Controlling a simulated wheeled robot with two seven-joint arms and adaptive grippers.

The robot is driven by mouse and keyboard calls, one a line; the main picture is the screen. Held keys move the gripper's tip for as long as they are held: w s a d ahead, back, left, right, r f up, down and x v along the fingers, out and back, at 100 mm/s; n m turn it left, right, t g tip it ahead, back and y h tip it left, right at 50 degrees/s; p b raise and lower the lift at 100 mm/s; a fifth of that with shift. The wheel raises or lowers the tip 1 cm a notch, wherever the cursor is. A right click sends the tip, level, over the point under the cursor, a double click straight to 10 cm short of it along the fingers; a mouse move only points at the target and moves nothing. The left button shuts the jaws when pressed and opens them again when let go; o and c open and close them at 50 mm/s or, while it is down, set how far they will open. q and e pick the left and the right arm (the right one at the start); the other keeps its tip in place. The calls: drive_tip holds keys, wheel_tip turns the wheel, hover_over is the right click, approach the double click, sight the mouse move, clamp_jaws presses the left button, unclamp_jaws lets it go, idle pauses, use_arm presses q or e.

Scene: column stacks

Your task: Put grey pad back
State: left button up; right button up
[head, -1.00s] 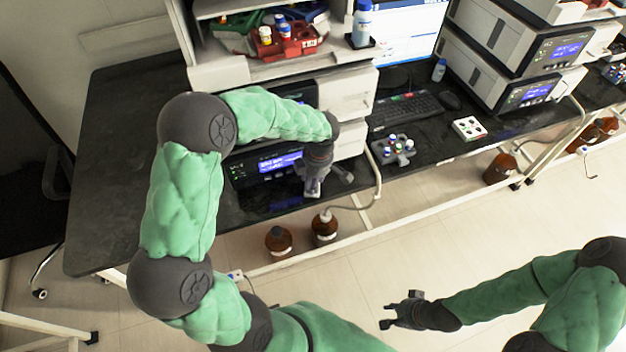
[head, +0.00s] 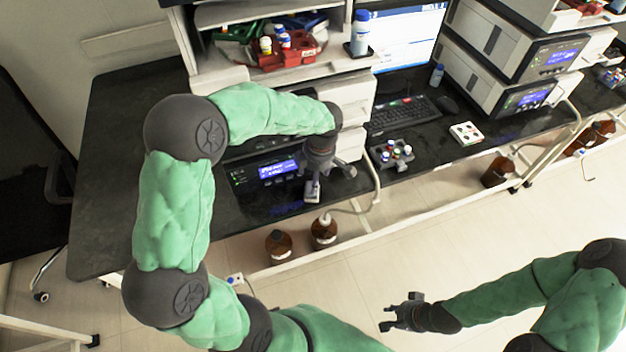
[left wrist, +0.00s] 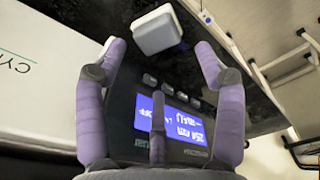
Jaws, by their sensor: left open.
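The grey pad (left wrist: 157,29), a small pale block with rounded edges, lies on the black bench top in front of the instrument with the blue display. It also shows small in the head view (head: 312,191), close to the bench's front edge. My left gripper (head: 322,181) is just above and behind the pad. In the left wrist view its fingers (left wrist: 160,50) are spread wide and empty, with the pad beyond the tips and apart from them. My right gripper (head: 392,313) is open and empty over the floor, away from the bench.
The instrument with the blue display (left wrist: 175,125) stands close under my left gripper. A dark rack with coloured caps (head: 391,154) and a white block with coloured dots (head: 467,133) are to the right. Brown bottles (head: 323,232) stand below the bench edge. The bench at left is clear.

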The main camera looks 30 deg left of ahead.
sight(317, 191)
use_arm(q)
wheel_tip(317, 191, up, 6)
drive_tip(key=p, duration=0.1)
drive_tip(key=s+d+f+m+h, duration=0.2)
drive_tip(key=d+f+m, duration=0.4)
drive_tip(key=f, duration=0.3)
drive_tip(key=s+d+f+m+h, duration=0.25)
drive_tip(key=d+f+m, duration=0.3)
drive_tip(key=f, duration=0.35)
drive_tip(key=s+d+f+m, duration=0.2)
drive_tip(key=s+f+m, duration=0.2)
drive_tip(key=s+f, duration=0.1)
drive_tip(key=s+d+f+m, duration=0.3)
drive_tip(key=s+f+m, duration=0.2)
drive_tip(key=s+f, duration=0.1)
drive_tip(key=shift+s+d+t+h, duration=0.3)
drive_tip(key=shift+s+d+h, duration=0.05)
drive_tip(key=shift+s, duration=0.5)
drive_tip(key=shift+m, duration=0.25)
drive_tip(key=shift+c, duration=0.3)
